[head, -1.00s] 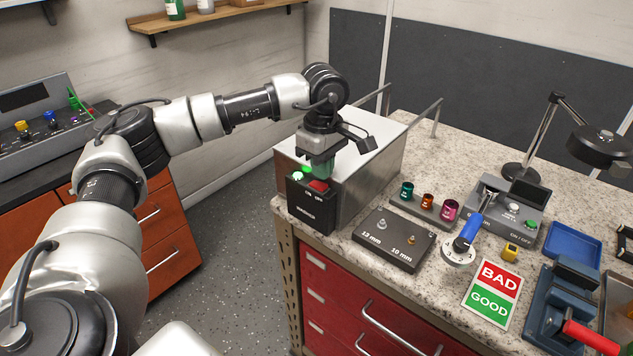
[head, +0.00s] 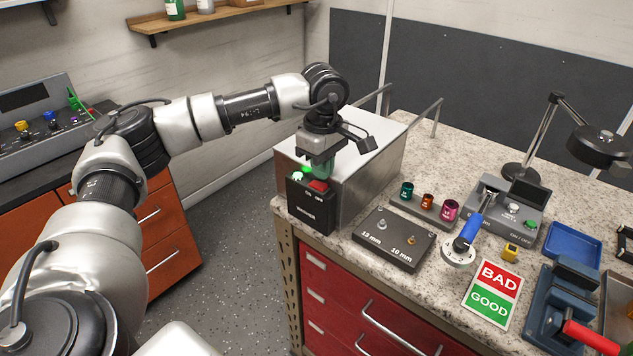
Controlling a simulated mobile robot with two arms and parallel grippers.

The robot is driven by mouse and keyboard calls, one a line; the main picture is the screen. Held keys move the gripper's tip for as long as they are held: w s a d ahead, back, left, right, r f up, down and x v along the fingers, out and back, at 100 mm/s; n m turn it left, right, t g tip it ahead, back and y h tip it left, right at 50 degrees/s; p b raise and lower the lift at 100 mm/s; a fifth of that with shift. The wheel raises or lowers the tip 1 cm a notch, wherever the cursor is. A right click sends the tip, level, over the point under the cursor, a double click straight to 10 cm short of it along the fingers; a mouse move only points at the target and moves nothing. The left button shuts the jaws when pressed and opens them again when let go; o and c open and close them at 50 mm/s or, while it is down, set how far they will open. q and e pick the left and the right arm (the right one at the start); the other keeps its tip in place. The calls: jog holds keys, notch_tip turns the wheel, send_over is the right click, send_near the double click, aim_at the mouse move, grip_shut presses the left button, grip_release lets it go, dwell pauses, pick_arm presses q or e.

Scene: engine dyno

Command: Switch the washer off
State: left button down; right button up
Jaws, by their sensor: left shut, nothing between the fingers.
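The washer (head: 375,160) is a metal box at the left end of the granite bench. On its front is a black control box (head: 312,211) with a green lit button (head: 298,176) on the left and a red button (head: 318,185) on the right, marked ON and OFF. My left gripper (head: 321,173) points down just over the red button, shut and empty. Its fingertips are at or very near the red button; I cannot tell whether they touch it. A green light shows behind the fingers. My right gripper is not in view.
Right of the washer are a black 13 mm / 10 mm block (head: 394,240), coloured sockets (head: 428,201), a blue-handled torque tool (head: 463,245), a BAD/GOOD card (head: 492,293), a blue vise (head: 560,300) and a lamp (head: 600,146). Red drawers (head: 350,305) are below.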

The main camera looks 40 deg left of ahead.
aim_at(322, 185)
pick_arm(q)
jog(key=shift+f+b, duration=0.95)
jog(key=shift+f, duration=0.4)
dwell(0.7)
jog(key=shift+s, duration=0.1)
jog(key=shift+r+p, duration=0.65)
jog(key=shift+r, duration=0.2)
jog(key=shift+r+p, duration=1.65)
jog(key=shift+r, duration=1.1)
jog(key=shift+f, duration=0.1)
